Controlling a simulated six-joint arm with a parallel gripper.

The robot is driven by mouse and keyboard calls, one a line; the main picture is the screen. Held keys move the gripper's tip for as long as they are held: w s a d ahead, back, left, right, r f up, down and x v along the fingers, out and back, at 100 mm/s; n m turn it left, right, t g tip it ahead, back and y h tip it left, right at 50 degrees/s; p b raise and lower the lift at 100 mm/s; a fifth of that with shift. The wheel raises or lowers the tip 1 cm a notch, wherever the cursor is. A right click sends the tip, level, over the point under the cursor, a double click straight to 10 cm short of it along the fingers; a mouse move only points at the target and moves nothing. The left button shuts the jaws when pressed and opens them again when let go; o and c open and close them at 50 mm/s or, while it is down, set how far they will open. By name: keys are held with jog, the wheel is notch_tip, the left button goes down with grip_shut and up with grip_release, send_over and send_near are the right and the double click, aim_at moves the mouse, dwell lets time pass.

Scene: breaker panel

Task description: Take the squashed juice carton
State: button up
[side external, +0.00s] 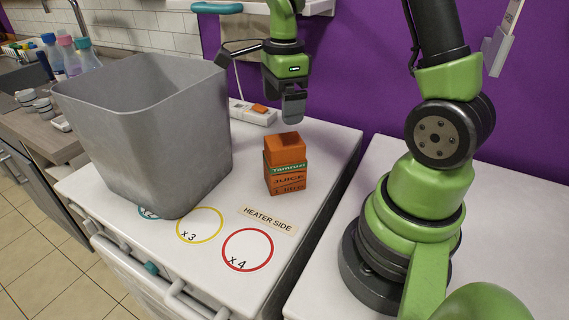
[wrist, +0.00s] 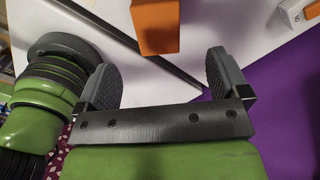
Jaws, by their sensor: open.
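The juice carton (side external: 287,165) is an orange box with a green band and the word JUICE on its front. It stands on the white counter top to the right of the grey bin, its upper part looking slightly out of line with the lower part. In the wrist view the orange carton (wrist: 156,26) shows at the top edge, beyond the fingertips and partly cut off. My gripper (side external: 292,116) hangs above and behind the carton, apart from it. In the wrist view my gripper (wrist: 160,72) has its two fingers wide apart with nothing between them.
A large grey bin (side external: 150,130) stands left of the carton. A white power strip (side external: 253,114) with an orange switch lies behind it. Coloured circles and a "HEATER SIDE" label (side external: 269,219) mark the counter front. A purple wall (side external: 340,70) rises behind.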

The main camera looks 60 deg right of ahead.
aim_at(287, 140)
jog(key=shift+m, duration=0.5)
jog(key=f, duration=0.4)
jog(key=shift+d+f, duration=0.3)
jog(key=shift+f, duration=0.05)
jog(key=shift+s+a+f, duration=0.1)
jog(key=shift+s+f, duration=0.1)
jog(key=shift+f, duration=1.4)
jog(key=shift+s+f, duration=0.15)
jog(key=shift+f, duration=1.4)
jog(key=shift+c, duration=0.2)
jog(key=c, duration=1)
